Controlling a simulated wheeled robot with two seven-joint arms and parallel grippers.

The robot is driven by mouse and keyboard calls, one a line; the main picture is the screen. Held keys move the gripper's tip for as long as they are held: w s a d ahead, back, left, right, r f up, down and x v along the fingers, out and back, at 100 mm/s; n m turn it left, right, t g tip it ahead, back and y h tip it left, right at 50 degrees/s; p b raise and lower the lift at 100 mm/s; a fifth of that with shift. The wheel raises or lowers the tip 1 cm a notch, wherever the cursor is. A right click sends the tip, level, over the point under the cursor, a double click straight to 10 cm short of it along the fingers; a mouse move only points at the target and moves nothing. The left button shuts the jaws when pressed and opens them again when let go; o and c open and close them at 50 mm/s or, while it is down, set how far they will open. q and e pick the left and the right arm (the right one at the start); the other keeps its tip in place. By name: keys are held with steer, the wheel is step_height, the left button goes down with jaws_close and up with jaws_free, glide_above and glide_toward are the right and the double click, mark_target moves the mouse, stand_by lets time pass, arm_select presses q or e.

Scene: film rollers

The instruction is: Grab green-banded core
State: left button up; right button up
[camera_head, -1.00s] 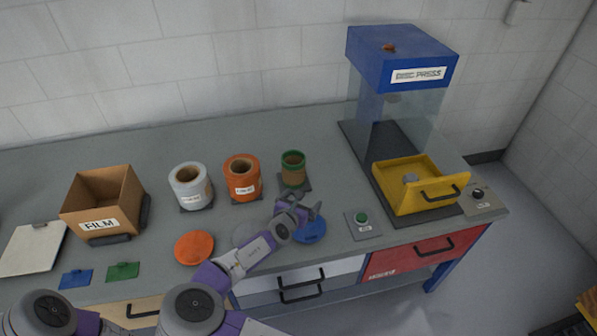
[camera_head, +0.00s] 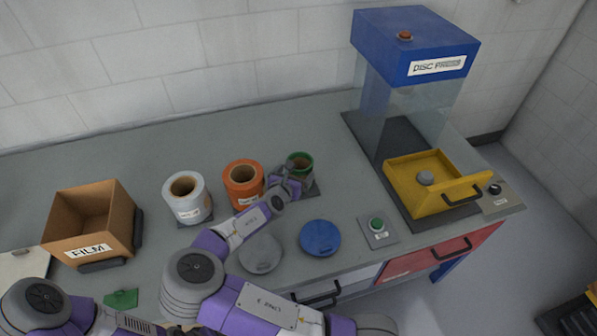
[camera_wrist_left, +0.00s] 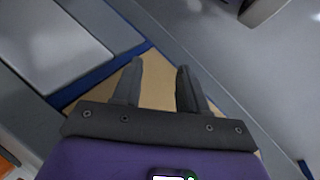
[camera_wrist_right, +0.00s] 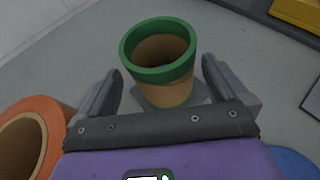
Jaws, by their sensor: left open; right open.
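The green-banded core (camera_head: 300,160) is a brown tube with a green rim, upright on a grey pad right of the orange roll. It also shows in the right wrist view (camera_wrist_right: 160,62), standing just beyond the fingertips. My right gripper (camera_wrist_right: 160,82) is open and empty, with one finger to each side of the core's near face. In the head view my right gripper (camera_head: 290,180) partly covers the core's lower side. My left gripper (camera_wrist_left: 160,75) is open and empty, pointing down near the bench's drawer fronts.
An orange roll (camera_head: 243,184) and a white roll (camera_head: 188,198) stand left of the core. A cardboard FILM box (camera_head: 88,225) is at left. The disc press (camera_head: 415,45) with its yellow tray (camera_head: 405,190) is at right. A blue disc (camera_head: 320,238) lies in front.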

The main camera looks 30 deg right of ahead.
mark_target(304, 161)
steer(key=b+x, duration=0.1)
steer(key=x, duration=0.4)
steer(key=shift+d+r, duration=0.1)
steer(key=shift+r, duration=0.05)
steer(key=shift+r, duration=0.1)
steer(key=c, duration=0.8)
